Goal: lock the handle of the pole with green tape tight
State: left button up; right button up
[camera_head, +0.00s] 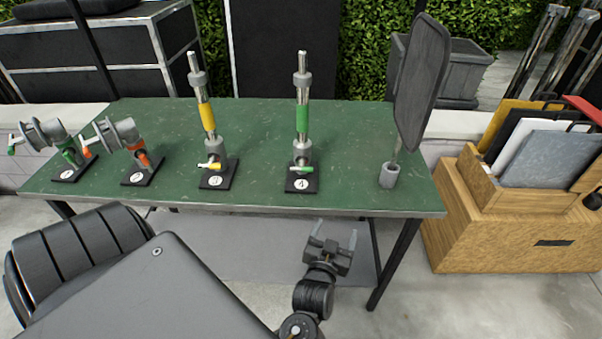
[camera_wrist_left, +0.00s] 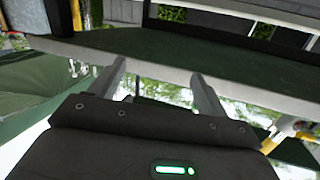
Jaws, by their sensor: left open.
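The pole with green tape (camera_head: 302,119) stands upright on a black base plate labelled with a number, near the table's front edge in the head view. Its small green handle (camera_head: 302,170) sticks out low at the front, just above the plate. My left gripper (camera_head: 335,232) is in front of and below the table edge, a little right of the pole and apart from it. Its two fingers are spread with nothing between them; the left wrist view (camera_wrist_left: 160,76) also shows them apart. I cannot make out the green handle in the wrist view. My right gripper is not in view.
A pole with yellow tape (camera_head: 208,118) stands left on the green table (camera_head: 250,120). A dark paddle (camera_head: 421,80) stands right. A wooden crate (camera_head: 500,235) is beside the table.

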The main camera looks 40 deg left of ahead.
aim_at(301, 169)
pick_arm(q)
jog(key=s+a+r+n+g+y, duration=0.1)
jog(key=s+a+r+n+y, duration=0.4)
jog(key=a+r, duration=0.45)
jog(key=shift+m, duration=0.4)
jog(key=w+b, duration=0.1)
jog(key=w+a+r, duration=0.1)
jog(key=w+b, duration=0.1)
jog(key=w, duration=0.1)
jog(key=shift+w+a+r+b, duration=0.1)
jog(key=shift+a+r+b, duration=0.05)
jog(key=shift+a+b, duration=0.2)
jog(key=b+x, duration=0.1)
jog(key=x, duration=0.2)
jog(key=shift+w+a+b, duration=0.2)
jog(key=shift+w+b, duration=0.1)
jog(key=shift+w+a, duration=0.3)
jog(key=shift+w, duration=0.1)
jog(key=shift+a+r, duration=0.1)
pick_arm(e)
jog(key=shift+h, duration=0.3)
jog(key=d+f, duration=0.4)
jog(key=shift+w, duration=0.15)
